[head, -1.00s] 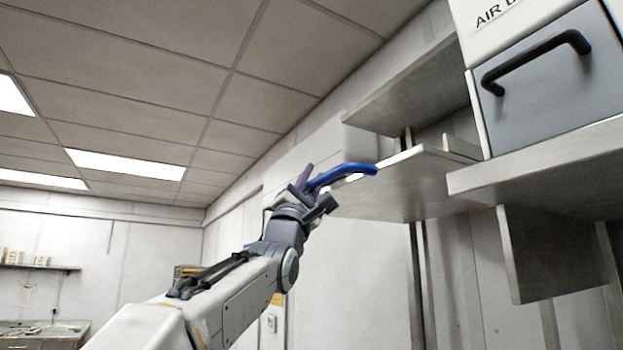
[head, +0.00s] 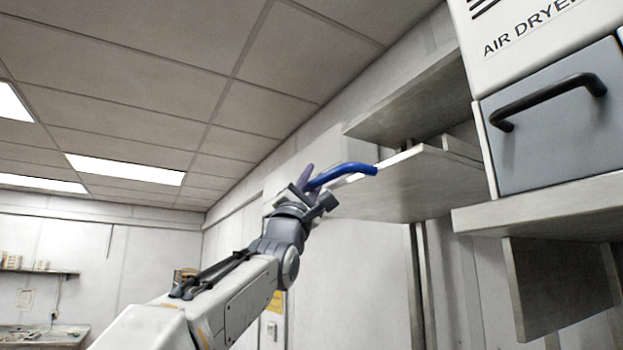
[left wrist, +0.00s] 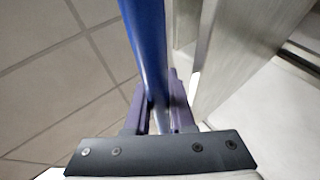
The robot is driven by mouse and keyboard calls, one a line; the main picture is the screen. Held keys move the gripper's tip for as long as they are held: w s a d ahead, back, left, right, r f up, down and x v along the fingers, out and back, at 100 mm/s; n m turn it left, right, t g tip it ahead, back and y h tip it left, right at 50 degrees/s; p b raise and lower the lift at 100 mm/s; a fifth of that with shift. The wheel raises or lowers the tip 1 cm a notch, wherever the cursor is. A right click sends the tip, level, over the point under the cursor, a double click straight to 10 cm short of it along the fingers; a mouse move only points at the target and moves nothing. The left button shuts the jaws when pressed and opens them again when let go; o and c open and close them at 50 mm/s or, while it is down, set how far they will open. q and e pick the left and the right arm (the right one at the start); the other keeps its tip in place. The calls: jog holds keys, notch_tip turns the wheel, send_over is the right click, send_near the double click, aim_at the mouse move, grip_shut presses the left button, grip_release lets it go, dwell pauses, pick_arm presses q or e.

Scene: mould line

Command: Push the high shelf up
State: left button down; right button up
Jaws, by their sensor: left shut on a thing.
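The high shelf (head: 405,190) is a grey board at the right of centre in the head view, seen from below. A curved blue handle (head: 345,173) is at its near left end. My left gripper (head: 312,190) is shut on this handle, just left of the shelf. In the left wrist view, the blue handle (left wrist: 146,50) runs between the purple fingers (left wrist: 157,112). The shelf's far end is partly hidden behind the air dryer's supporting board. My right gripper is not in view.
Another grey board (head: 415,105) sits close above the high shelf. The air dryer (head: 555,115), with a black handle (head: 550,100), stands to the right on a fixed board (head: 540,205).

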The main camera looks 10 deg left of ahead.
pick_arm(q)
jog(key=shift+s+r, duration=0.2)
jog(key=shift+r, duration=0.05)
jog(key=c, duration=0.8)
grip_release()
jog(key=shift+o, duration=0.2)
jog(key=shift+w, duration=0.1)
jog(key=shift+f, duration=0.15)
jog(key=b+v, duration=0.9)
jog(key=shift+f, duration=0.15)
jog(key=shift+s+a+f+b, duration=0.2)
jog(key=shift+s+f+b, duration=0.15)
jog(key=shift+s, duration=0.15)
